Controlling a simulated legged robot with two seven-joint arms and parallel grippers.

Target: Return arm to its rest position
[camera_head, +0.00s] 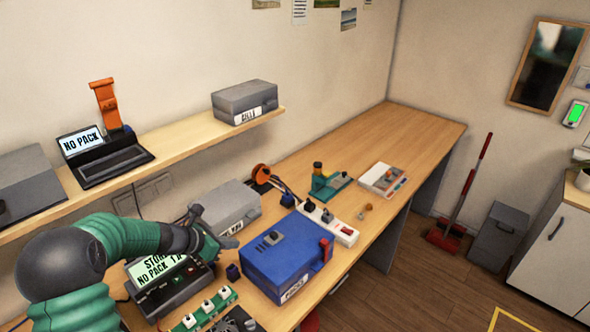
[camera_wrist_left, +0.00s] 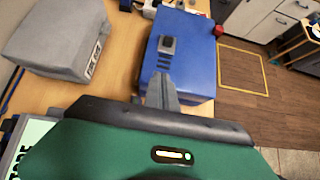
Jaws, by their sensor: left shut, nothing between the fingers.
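My left arm (camera_head: 130,236), green with dark joints, comes in from the left in the head view. In the left wrist view the grey fingers (camera_wrist_left: 160,92) are together and empty, pointing toward the blue case (camera_wrist_left: 192,60). Whether they touch it is not clear. The screen reads partly "NO PACK" and my arm hides some of it. My right gripper is in neither view.
A grey case (camera_head: 232,208) stands behind my gripper and also shows in the left wrist view (camera_wrist_left: 58,35). A white power strip (camera_head: 330,222) lies beyond the blue case. The bench's far end (camera_head: 400,130) is clear.

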